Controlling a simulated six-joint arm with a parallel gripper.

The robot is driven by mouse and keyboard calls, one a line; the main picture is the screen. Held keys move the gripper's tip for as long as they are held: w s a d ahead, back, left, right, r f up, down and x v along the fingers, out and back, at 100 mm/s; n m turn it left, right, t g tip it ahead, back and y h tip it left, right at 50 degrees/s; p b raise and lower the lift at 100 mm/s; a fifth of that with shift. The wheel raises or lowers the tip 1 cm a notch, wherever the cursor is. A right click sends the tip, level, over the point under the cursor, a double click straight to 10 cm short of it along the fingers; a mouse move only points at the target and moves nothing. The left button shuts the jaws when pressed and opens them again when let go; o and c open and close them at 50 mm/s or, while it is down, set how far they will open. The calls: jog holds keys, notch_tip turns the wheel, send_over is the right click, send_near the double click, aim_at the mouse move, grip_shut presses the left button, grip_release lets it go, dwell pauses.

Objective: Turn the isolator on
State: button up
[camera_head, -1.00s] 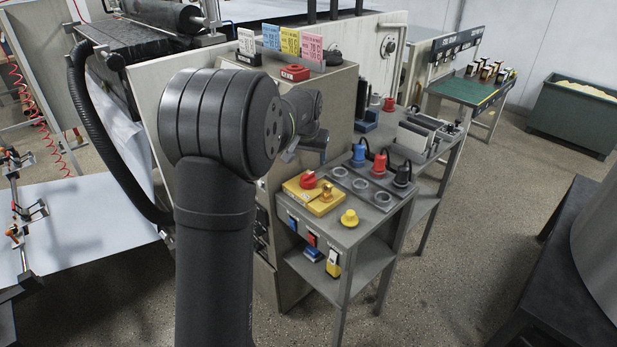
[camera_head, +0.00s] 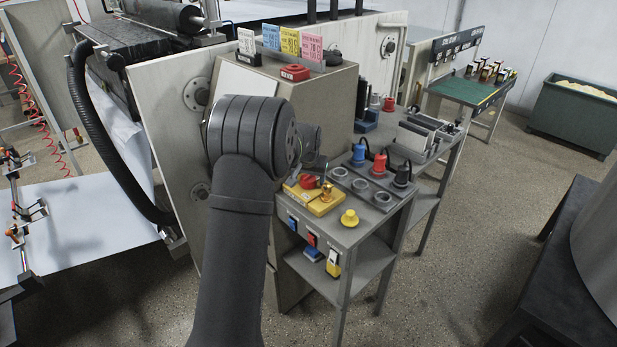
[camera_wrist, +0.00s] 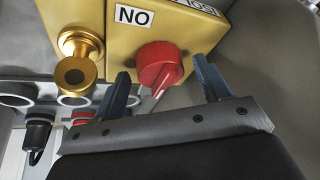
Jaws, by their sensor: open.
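The isolator is a yellow box (camera_head: 322,203) on the near part of the grey bench, with a red rotary knob (camera_head: 308,181) and a brass fitting (camera_head: 326,192) on it. In the wrist view the red knob (camera_wrist: 160,66) lies just ahead of my gripper (camera_wrist: 165,82), between its two blue-grey fingers. The fingers are apart, one on each side of the knob; I cannot tell whether either touches it. In the head view my arm hides most of the gripper.
Blue, red and black plugs (camera_head: 378,165) stand behind the box near round sockets (camera_head: 360,186). A yellow button (camera_head: 349,218) sits at the bench's front corner. The machine cabinet (camera_head: 330,95) rises close behind my arm.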

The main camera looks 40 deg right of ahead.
jog(key=c, duration=1.4)
jog(key=shift+m, duration=0.3)
jog(key=m, duration=0.2)
jog(key=m+g+h, duration=0.1)
jog(key=m, duration=0.1)
jog(key=shift+w+a+g, duration=0.1)
jog(key=shift+w+g, duration=0.05)
jog(key=shift+g, duration=0.15)
jog(key=m+g, duration=0.1)
jog(key=m, duration=0.2)
jog(key=m+g, duration=0.1)
jog(key=m, duration=0.1)
jog(key=shift+w+m, duration=0.15)
jog(key=shift+m, duration=0.25)
jog(key=shift+r, duration=0.1)
jog(key=o, duration=1.4)
